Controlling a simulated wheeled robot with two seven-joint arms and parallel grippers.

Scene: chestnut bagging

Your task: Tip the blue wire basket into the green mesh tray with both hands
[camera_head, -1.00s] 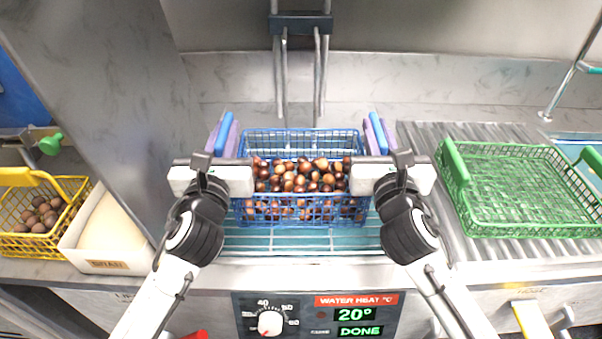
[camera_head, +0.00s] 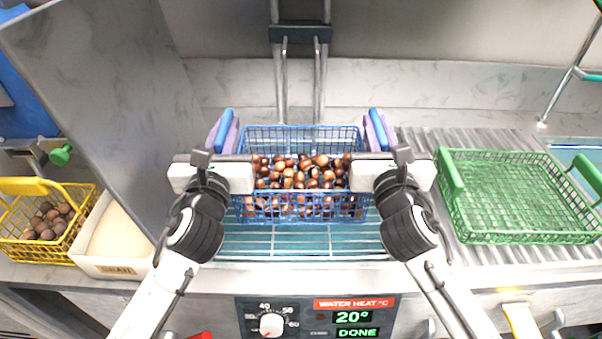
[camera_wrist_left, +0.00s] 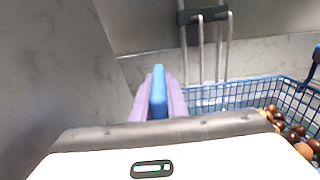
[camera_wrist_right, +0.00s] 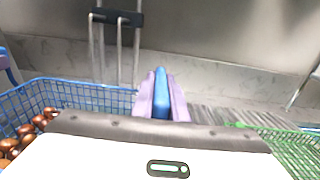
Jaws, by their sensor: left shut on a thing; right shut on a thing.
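The blue wire basket (camera_head: 300,216) holds many brown chestnuts (camera_head: 300,175) and sits level over the teal rack at the middle of the counter. My left gripper (camera_head: 224,132) is shut on the basket's left blue handle, which shows between purple fingers in the left wrist view (camera_wrist_left: 158,92). My right gripper (camera_head: 380,131) is shut on the right blue handle, seen likewise in the right wrist view (camera_wrist_right: 161,94). The green mesh tray (camera_head: 520,237) lies empty on the ribbed metal surface at the right. Whether the basket touches the rack is unclear.
A yellow basket (camera_head: 30,252) with chestnuts and a white box (camera_head: 108,270) stand at the left, beside a grey upright panel (camera_head: 110,110). A metal hanger (camera_head: 300,33) rises behind the blue basket. A control panel (camera_head: 318,318) is at the front, reading 20° and DONE.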

